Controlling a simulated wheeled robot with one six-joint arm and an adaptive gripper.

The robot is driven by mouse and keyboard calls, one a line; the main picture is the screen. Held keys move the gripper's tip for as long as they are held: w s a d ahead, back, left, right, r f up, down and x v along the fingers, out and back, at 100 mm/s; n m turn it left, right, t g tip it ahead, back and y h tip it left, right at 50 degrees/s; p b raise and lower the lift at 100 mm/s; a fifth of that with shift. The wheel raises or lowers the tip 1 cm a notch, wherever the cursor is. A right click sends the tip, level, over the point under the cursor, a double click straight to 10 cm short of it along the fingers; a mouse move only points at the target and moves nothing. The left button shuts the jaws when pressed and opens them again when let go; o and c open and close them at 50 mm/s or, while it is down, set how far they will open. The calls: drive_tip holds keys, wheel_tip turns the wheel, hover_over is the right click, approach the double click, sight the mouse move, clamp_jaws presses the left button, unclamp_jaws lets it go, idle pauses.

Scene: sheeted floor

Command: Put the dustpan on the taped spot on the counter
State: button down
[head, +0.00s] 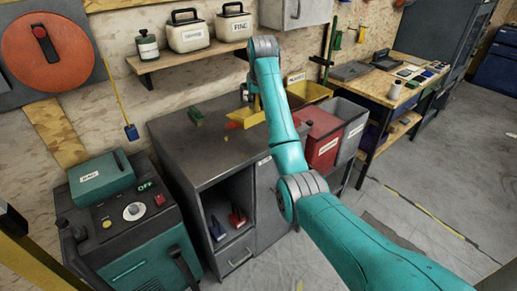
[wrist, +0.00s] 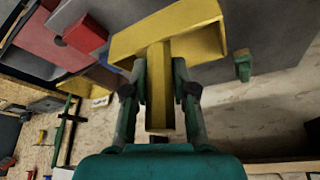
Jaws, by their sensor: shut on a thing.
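My gripper (wrist: 160,82) is shut on the handle of the yellow dustpan (wrist: 190,32), with one finger on each side. In the head view the dustpan (head: 247,118) shows beside my forearm, over the right part of the grey counter (head: 190,155); my arm hides part of it. I cannot tell whether it touches the counter top. A small orange-red patch (head: 233,126) and a small yellow-orange mark (head: 226,138) show by the dustpan; I cannot make out a full taped outline.
A green object (head: 196,116) lies on the counter's back left and also shows in the wrist view (wrist: 243,65). A red bin (head: 322,140) and grey bin (head: 350,125) stand right of the counter. A shelf (head: 190,56) with boxes hangs above. The counter's front left is clear.

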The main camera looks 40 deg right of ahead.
drive_tip(key=shift+s+f, duration=0.15)
drive_tip(key=shift+s, duration=0.2)
drive_tip(key=shift+s+f, duration=0.1)
drive_tip(key=shift+f, duration=0.25)
wheel_tip(320, 180, down, 9)
drive_tip(key=shift+f, duration=0.1)
drive_tip(key=shift+f, duration=0.1)
drive_tip(key=c, duration=0.9)
unclamp_jaws()
drive_tip(key=shift+c, duration=0.2)
drive_tip(key=v, duration=1.2)
